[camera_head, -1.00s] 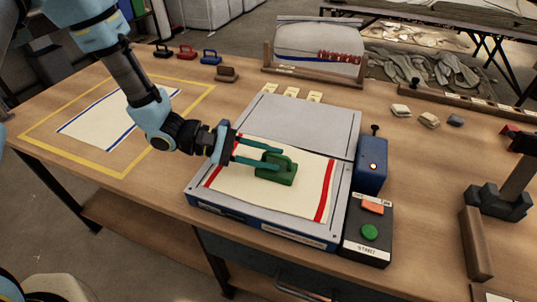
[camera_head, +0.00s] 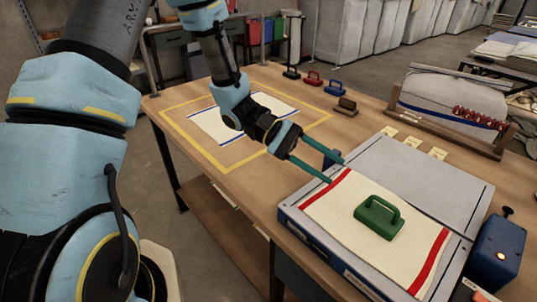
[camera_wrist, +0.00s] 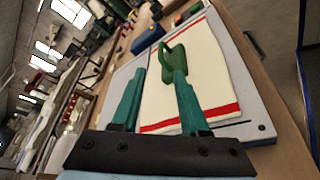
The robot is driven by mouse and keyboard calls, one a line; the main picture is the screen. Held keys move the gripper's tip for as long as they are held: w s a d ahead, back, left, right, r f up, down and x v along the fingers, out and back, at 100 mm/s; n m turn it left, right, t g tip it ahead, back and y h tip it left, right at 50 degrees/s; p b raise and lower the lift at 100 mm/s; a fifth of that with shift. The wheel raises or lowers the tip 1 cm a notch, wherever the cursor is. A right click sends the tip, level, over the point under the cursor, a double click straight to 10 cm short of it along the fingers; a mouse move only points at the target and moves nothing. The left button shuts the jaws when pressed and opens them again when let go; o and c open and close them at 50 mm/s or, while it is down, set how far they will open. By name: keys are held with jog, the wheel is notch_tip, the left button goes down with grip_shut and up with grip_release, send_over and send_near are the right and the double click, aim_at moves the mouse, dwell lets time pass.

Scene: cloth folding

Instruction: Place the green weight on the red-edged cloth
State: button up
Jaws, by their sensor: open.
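The green weight (camera_head: 378,216), a block with a loop handle, rests upright on the cream red-edged cloth (camera_head: 336,222). The cloth lies flat on the grey press-like plate (camera_head: 449,166). My gripper (camera_head: 337,170) is open and empty, beside the cloth's left red edge and apart from the weight. In the wrist view my two teal fingers (camera_wrist: 150,92) stand apart, with the cloth (camera_wrist: 205,75) beyond them. The weight (camera_wrist: 174,62) shows there partly hidden behind the right finger.
A blue-edged cloth (camera_head: 213,126) lies inside a yellow taped rectangle (camera_head: 171,112) at the left. Black, red, blue and brown weights stand along the back. A blue box with an orange light (camera_head: 497,250) stands right of the plate. Bare wood lies between the taped area and the plate.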

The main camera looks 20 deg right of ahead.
jog(key=w+a+r+t+y, duration=0.1)
jog(key=w+a+t, duration=0.3)
jog(key=a, duration=0.8)
jog(key=w+a+r+t+y, duration=0.1)
jog(key=w+a+t+y, duration=0.3)
jog(key=a, duration=0.8)
jog(key=w+a+r+n+t+y, duration=0.1)
jog(key=w+a+t+y, duration=0.2)
jog(key=a, duration=0.9)
jog(key=w+t, duration=0.2)
jog(key=w, duration=0.2)
jog(key=shift+t, duration=0.4)
jog(key=shift+w, duration=0.1)
jog(key=shift+c, duration=0.2)
